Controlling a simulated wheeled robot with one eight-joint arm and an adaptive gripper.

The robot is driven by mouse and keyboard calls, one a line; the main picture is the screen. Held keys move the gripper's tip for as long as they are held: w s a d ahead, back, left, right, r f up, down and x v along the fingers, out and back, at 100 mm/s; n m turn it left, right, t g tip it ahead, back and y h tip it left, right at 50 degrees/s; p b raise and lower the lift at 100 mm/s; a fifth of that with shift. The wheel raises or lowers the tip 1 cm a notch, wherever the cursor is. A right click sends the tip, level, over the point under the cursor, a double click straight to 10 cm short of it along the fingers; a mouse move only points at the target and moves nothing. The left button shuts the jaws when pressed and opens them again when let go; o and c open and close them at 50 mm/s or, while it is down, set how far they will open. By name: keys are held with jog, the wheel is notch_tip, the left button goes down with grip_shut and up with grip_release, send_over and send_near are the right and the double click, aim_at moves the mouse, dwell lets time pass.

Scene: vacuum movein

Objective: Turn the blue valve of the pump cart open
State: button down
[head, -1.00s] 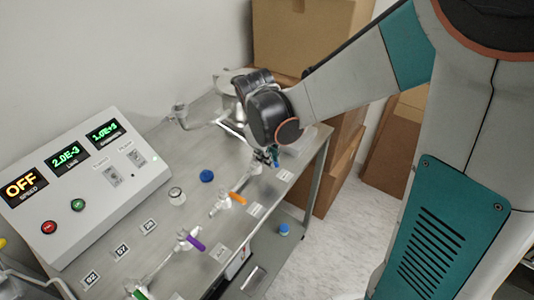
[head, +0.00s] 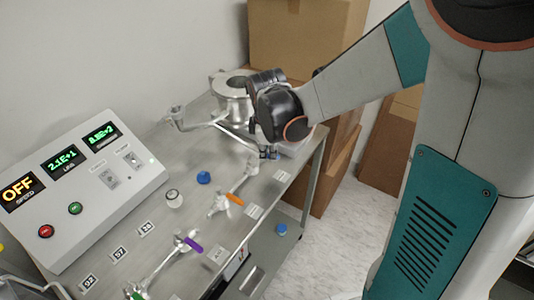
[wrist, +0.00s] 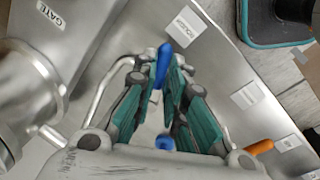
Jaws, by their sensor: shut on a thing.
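The blue valve handle (wrist: 163,57) shows in the wrist view as a blue lever at my fingertips. My gripper (wrist: 168,78) is shut on it, with teal finger pads on both sides. In the head view my gripper (head: 268,153) is low over the far right part of the cart top (head: 185,215). There the wrist and fingers hide most of the blue valve. The valve's body is mostly hidden in both views, so how far the handle is turned is hard to tell.
An orange-handled valve (head: 234,198) and a purple-handled valve (head: 193,244) stand nearer on the cart. A loose blue cap (head: 203,177) lies by them. A control panel (head: 82,190) stands at left. Cardboard boxes (head: 300,40) are stacked behind.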

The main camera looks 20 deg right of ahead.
jog(key=n, duration=0.2)
jog(key=w+n, duration=0.1)
jog(key=shift+w+d+n+y, duration=0.3)
jog(key=shift+d+n+y, duration=0.05)
jog(key=shift+n+y, duration=0.05)
jog(key=w+n, duration=0.1)
jog(key=n, duration=0.1)
jog(key=shift+w+d+n, duration=0.1)
jog(key=shift+n, duration=0.2)
jog(key=w+n+y, duration=0.1)
jog(key=n, duration=0.2)
jog(key=shift+w, duration=0.2)
jog(key=shift+w+a+n, duration=0.2)
jog(key=shift+w+n, duration=0.05)
jog(key=shift+n, duration=0.5)
jog(key=shift+w+a+n, duration=0.15)
jog(key=shift+w+n, duration=0.1)
jog(key=shift+n, duration=0.5)
jog(key=shift+y, duration=0.3)
jog(key=c, duration=1.6)
grip_release()
jog(key=shift+c, duration=0.2)
jog(key=shift+r, duration=0.15)
